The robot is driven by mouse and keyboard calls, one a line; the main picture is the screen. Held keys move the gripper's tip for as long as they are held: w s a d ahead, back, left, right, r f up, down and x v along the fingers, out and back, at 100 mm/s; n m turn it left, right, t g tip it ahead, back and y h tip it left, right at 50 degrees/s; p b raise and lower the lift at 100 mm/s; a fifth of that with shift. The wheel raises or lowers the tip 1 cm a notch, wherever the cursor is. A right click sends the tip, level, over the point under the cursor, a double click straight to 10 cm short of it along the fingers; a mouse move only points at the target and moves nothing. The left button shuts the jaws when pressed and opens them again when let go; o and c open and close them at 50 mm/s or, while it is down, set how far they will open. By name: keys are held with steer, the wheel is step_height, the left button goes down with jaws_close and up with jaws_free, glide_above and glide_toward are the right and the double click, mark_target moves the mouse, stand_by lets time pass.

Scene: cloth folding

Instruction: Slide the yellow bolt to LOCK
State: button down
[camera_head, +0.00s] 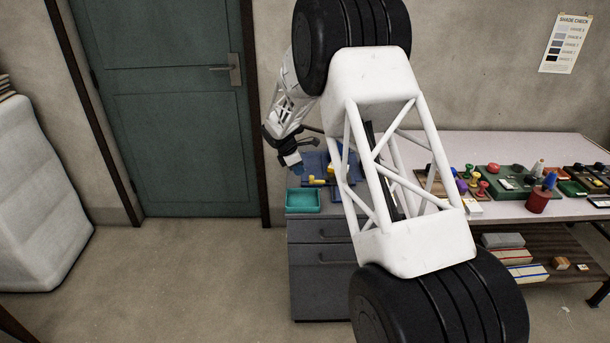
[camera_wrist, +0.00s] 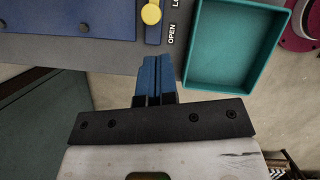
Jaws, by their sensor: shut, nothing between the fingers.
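The yellow bolt (camera_head: 320,181) sits on a blue panel (camera_head: 313,162) at the left end of the bench, partly hidden by my arm. In the wrist view its round yellow knob (camera_wrist: 151,14) is at the top edge, on a blue strip. The label OPEN (camera_wrist: 171,33) is beside the strip's lower part. The start of another label, "LO", is cut off at the top. My gripper (camera_wrist: 155,58) is shut and empty, its blue fingers together. It points toward the strip, apart from the knob. In the head view my gripper (camera_head: 296,168) is just left of the panel.
A teal tray (camera_head: 303,201) lies in front of the panel; it also shows right of the fingers in the wrist view (camera_wrist: 191,60). Grey drawers (camera_head: 318,257) stand below. Several coloured items, including a red cup (camera_head: 538,202), crowd the bench's right.

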steer(key=v, duration=0.7)
steer(key=shift+r, duration=0.2)
steer(key=shift+a, duration=0.2)
steer(key=shift+s+a+f, duration=0.1)
steer(key=shift+a, duration=0.55)
steer(key=shift+s+a+f, duration=0.1)
steer(key=shift+a+f, duration=0.05)
steer(key=shift+a, duration=0.5)
steer(key=shift+f, duration=0.1)
glide_toward(309, 184)
steer(key=f, duration=0.1)
steer(key=a+f, duration=0.1)
steer(key=f, duration=0.1)
steer(key=a+f, duration=0.1)
steer(key=shift+s+a+f, duration=0.1)
steer(key=shift+a+f, duration=0.05)
steer(key=shift+f, duration=0.2)
steer(key=shift+w+d+r, duration=0.2)
steer(key=shift+d, duration=0.5)
steer(key=shift+w+d, duration=0.15)
steer(key=shift+d, duration=0.45)
steer(key=shift+w+d, duration=0.15)
steer(key=shift+d, duration=0.45)
